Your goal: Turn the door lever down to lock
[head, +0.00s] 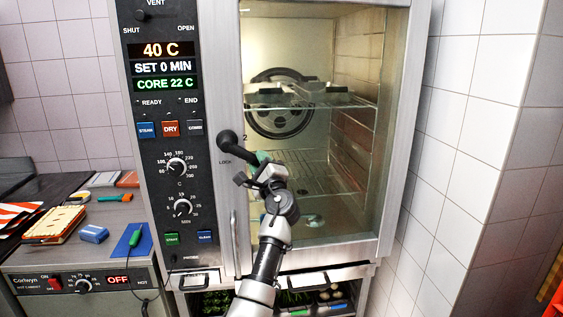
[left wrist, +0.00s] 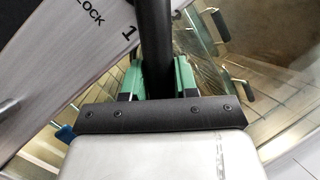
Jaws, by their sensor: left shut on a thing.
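The black door lever (head: 230,146) is on the oven door's left frame, beside the "LOCK" and "2" marks. It points right and slightly down from its round hub. My left gripper (head: 259,162) is at the lever's free end, in front of the glass. In the left wrist view the dark lever bar (left wrist: 156,40) runs down between the green fingers of my left gripper (left wrist: 157,80), which is shut on it. "LOCK" and "1" show to the left of the bar. The oven door (head: 397,120) looks closed. My right gripper is in neither view.
The control panel (head: 168,150) with lit displays and knobs is left of the lever. A vertical bar (head: 235,243) stands below the lever. A counter with a blue sponge (head: 94,234) and a blue mat (head: 127,245) is at the left. Open drawers of greens (head: 215,303) are below.

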